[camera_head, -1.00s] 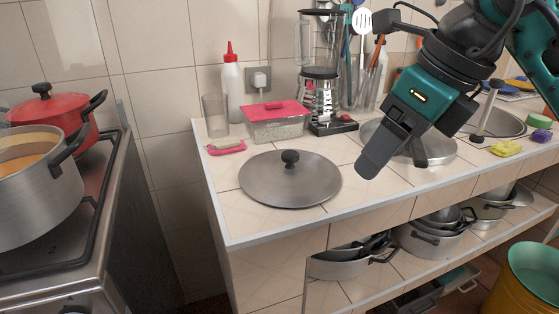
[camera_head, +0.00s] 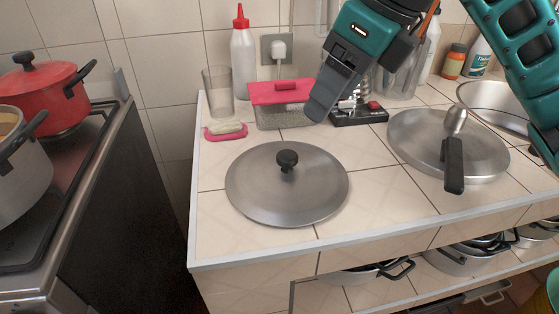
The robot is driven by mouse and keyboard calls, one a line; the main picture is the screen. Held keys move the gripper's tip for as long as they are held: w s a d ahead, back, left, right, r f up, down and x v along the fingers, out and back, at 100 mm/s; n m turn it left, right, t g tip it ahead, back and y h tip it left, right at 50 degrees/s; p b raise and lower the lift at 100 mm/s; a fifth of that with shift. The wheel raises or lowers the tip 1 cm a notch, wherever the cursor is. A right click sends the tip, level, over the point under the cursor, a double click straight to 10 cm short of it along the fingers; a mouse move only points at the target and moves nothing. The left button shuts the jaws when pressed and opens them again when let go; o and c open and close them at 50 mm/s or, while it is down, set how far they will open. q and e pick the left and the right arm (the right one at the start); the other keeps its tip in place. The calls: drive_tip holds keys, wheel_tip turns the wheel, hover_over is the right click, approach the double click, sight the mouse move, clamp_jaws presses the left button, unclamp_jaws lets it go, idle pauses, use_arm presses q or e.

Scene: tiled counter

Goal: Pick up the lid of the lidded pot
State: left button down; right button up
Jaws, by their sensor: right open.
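A round grey steel lid (camera_head: 287,205) with a black knob (camera_head: 287,160) lies flat on the tiled counter, with no pot visible under it. A red pot (camera_head: 40,97) with a red lid (camera_head: 48,75) on it stands on the stove at the left; that lid has a black knob too. My right gripper (camera_head: 325,100) is open and empty, pointing down and to the left. In the picture it is above and slightly right of the steel lid's knob, clearly apart from it. It partly hides the blender base behind. My left gripper is out of view.
A pink-lidded glass box (camera_head: 283,118), a sponge dish (camera_head: 225,130), a glass and a white bottle (camera_head: 243,65) stand behind the steel lid. A flat pan or lid with a black handle (camera_head: 453,165) lies to the right. The counter's front edge (camera_head: 350,238) is clear.

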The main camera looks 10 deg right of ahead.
drive_tip(key=b, duration=0.1)
hover_over(287, 155)
drive_tip(key=s+d, duration=0.2)
drive_tip(key=d, duration=0.1)
drive_tip(key=f, duration=0.7)
drive_tip(key=shift+w+a, duration=0.15)
drive_tip(key=shift+w, duration=0.05)
drive_tip(key=x, duration=0.5)
drive_tip(key=shift+s+a, duration=0.1)
drive_tip(key=shift+a, duration=0.3)
clamp_jaws()
